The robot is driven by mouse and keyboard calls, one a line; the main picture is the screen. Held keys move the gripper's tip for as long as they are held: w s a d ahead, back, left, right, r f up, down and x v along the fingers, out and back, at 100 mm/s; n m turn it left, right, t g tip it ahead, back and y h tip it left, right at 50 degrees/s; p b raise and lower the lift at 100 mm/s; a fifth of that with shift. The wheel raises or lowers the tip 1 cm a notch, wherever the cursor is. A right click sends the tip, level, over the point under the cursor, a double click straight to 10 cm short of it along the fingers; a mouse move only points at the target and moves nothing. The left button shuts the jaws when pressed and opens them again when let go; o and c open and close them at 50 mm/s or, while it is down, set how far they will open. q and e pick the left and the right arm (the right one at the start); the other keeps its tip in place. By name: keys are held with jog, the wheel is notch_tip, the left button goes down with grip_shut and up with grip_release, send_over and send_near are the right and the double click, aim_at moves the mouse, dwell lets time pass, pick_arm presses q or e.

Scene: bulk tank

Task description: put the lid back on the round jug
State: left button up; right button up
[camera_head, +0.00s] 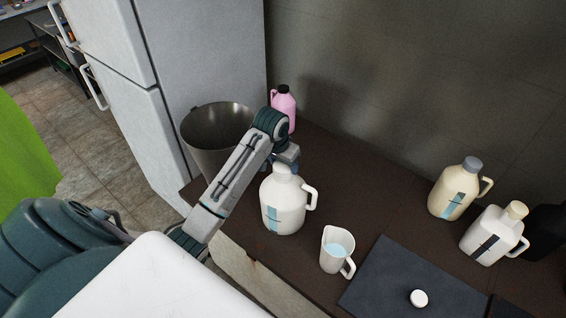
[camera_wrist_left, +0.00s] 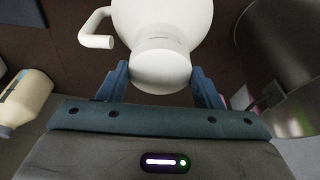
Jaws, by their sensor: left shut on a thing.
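The round jug (camera_head: 283,207) is white with a handle and a blue strip, and stands upright on the brown counter. The jug's opening is not clearly visible. My right gripper is not in view.
A measuring jug (camera_head: 334,251) with bluish liquid stands right of the round jug, beside the dark mat (camera_head: 395,276). A steel pot (camera_head: 211,148) and a pink bottle (camera_head: 284,108) are behind. A cream jug (camera_head: 455,190) and a white jug (camera_head: 492,236) stand at right.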

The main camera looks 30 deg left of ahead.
pick_arm(q)
jog(key=o, duration=1.4)
jog(key=shift+c, duration=0.2)
jog(key=shift+r, duration=3.5)
jog(key=shift+c, duration=0.4)
grip_shut()
jog(key=shift+f, duration=0.35)
